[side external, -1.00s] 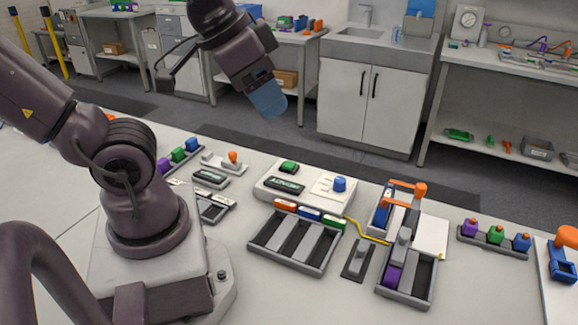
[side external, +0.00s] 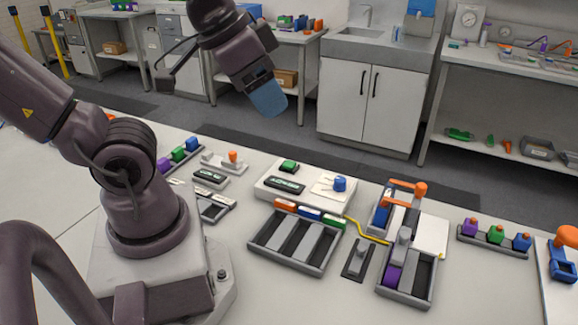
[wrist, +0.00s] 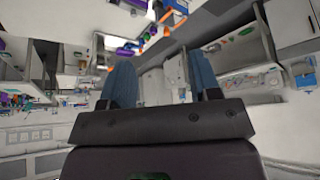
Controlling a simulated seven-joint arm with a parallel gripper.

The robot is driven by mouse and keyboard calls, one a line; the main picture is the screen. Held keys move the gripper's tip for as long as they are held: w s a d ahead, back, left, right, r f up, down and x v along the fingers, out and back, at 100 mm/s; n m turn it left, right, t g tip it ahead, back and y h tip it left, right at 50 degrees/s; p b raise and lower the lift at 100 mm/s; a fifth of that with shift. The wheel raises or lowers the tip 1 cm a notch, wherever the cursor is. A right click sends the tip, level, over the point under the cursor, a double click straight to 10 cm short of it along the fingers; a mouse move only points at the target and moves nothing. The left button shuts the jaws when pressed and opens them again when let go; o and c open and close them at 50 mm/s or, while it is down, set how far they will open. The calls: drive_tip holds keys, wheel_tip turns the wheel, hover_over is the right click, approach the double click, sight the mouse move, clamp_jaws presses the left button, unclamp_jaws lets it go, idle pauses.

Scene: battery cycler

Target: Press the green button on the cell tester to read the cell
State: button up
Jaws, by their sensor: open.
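The cell tester (side external: 262,194) is a pale box on the bench in the middle of the side external view. Its green button (side external: 289,166) stands on the back left of its top, behind a dark display (side external: 284,185) with small unreadable text. A blue knob or cell (side external: 340,184) sits on a white patch at its right. My gripper (side external: 268,99), with blue fingers, is high above and behind the tester, clear of the button. In the wrist view my gripper (wrist: 162,82) shows two blue fingers spread apart with nothing held between them.
A grey slotted tray (side external: 295,246) lies in front of the tester. A fixture with an orange clamp (side external: 420,189) stands to its right, joined by a yellow cable (side external: 368,233). Other small devices (side external: 211,178) lie to its left. The air above the tester looks free.

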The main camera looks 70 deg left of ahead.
idle(0.3)
clamp_jaws()
idle(1.6)
